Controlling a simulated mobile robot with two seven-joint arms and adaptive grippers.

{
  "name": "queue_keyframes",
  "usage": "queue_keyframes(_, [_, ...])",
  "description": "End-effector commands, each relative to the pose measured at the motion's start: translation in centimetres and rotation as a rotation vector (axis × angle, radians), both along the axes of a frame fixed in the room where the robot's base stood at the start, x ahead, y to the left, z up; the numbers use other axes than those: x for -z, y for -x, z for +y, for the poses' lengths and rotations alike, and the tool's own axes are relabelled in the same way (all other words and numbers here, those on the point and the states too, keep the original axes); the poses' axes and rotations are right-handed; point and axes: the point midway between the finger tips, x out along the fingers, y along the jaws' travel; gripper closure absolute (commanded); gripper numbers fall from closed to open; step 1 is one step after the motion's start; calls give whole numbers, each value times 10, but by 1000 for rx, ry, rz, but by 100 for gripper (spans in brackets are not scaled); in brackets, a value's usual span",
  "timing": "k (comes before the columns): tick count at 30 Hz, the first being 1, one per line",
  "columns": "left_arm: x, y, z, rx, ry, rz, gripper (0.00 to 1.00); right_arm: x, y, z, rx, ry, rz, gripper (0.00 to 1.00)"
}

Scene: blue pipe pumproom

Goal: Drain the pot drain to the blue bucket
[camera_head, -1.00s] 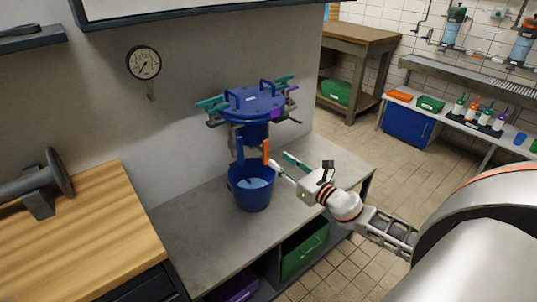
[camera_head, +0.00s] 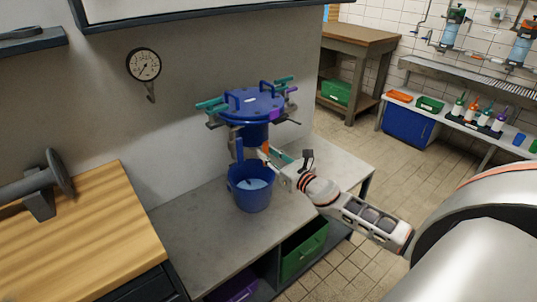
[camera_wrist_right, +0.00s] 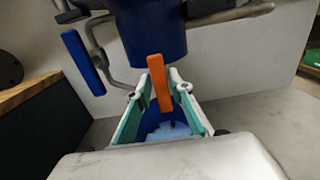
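The blue pot (camera_head: 256,104) with a lid and teal clamps is mounted by the wall. A blue drain handle (camera_head: 239,150) and an orange drain handle (camera_head: 265,148) are below it. The blue bucket (camera_head: 251,199) stands under it on the grey bench, with light blue liquid inside. My right gripper (camera_head: 269,155) is at the orange handle. In the right wrist view, the orange handle (camera_wrist_right: 160,84) lies between its teal-padded fingers (camera_wrist_right: 162,78), which look apart. Firm contact cannot be told. The blue handle (camera_wrist_right: 84,63) hangs to the left. My left gripper is out of view.
The grey bench top (camera_head: 195,235) is clear left of the bucket. A wooden counter (camera_head: 85,235) adjoins it at left. A green bin (camera_head: 304,250) is under the bench. A pressure gauge (camera_head: 143,64) is on the wall. Tiled floor is open to the right.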

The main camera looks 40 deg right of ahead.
Motion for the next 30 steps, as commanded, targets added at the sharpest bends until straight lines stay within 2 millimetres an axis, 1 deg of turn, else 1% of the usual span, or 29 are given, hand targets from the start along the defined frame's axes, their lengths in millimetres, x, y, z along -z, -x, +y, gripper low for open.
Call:
queue_keyframes(1, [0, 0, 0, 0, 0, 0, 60, 0, 0, 0, 0, 0, 0, 97])
queue_keyframes(2, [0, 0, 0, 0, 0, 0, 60, 0, 0, 0, 0, 0, 0, 100])
queue_keyframes(10, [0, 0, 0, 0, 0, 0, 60, 0, 0, 0, 0, -9, 1, 100])
queue_keyframes(16, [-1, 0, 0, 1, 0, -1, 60, 0, 0, -1, 0, -69, 4, 100])
queue_keyframes(23, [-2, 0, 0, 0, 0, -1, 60, -1, 0, -2, 0, -228, 16, 100])
queue_keyframes(30, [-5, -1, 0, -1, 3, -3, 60, -1, 0, -5, 2, -454, 33, 100])
